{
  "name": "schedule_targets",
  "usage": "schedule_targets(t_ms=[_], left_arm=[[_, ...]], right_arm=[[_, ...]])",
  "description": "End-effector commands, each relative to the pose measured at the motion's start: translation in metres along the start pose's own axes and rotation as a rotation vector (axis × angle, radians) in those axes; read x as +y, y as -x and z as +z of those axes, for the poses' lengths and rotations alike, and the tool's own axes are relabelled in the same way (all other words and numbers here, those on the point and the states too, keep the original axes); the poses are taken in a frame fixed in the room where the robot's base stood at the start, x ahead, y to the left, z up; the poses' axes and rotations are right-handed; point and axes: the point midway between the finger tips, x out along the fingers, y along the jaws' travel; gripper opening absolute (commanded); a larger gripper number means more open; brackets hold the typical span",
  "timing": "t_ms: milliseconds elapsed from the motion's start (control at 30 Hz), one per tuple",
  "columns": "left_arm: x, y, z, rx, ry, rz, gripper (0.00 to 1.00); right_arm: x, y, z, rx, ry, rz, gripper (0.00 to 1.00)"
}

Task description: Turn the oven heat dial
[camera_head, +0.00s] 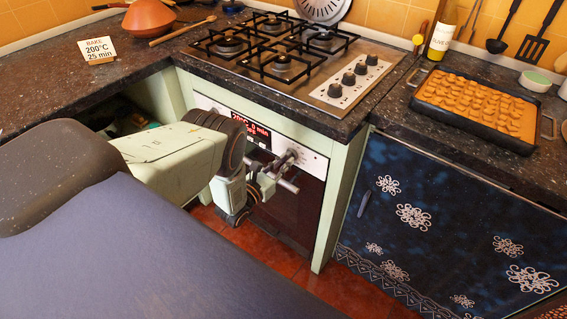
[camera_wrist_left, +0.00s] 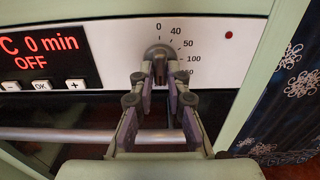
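The oven heat dial (camera_wrist_left: 158,58) is a grey round knob with a raised ridge, on the oven's white panel (camera_wrist_left: 205,38). Printed numbers 0, 40, 50, 100 run around its top and right side. My left gripper (camera_wrist_left: 160,82) is at the dial, with its fingertips on either side of the ridge. Whether they press on it cannot be told. In the head view the left gripper (camera_head: 288,171) reaches the panel from the left and partly covers the dial. The red display (camera_wrist_left: 38,50) reads 0 min and OFF. My right gripper is out of view.
A bar handle (camera_wrist_left: 90,134) crosses the oven front below the panel. The hob (camera_head: 295,62) lies above. A card (camera_head: 97,50) reads BAKE 200°C 25 min. A filled baking tray (camera_head: 480,104) sits on the right counter, above a blue flowered cabinet front (camera_head: 440,215).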

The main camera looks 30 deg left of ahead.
Motion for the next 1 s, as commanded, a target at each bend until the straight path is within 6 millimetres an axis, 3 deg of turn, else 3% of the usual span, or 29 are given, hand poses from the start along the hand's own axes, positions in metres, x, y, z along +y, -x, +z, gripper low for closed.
schedule_targets(t_ms=[233,633,1000], left_arm=[[0.000,0.000,0.000,0.000,0.000,0.000,0.37],[0.000,0.000,-0.001,0.001,0.040,-0.001,0.37],[-0.002,0.000,-0.001,0.001,0.383,0.000,0.37]], right_arm=[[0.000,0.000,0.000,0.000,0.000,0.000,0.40],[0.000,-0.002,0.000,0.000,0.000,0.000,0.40],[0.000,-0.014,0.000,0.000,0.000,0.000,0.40]])
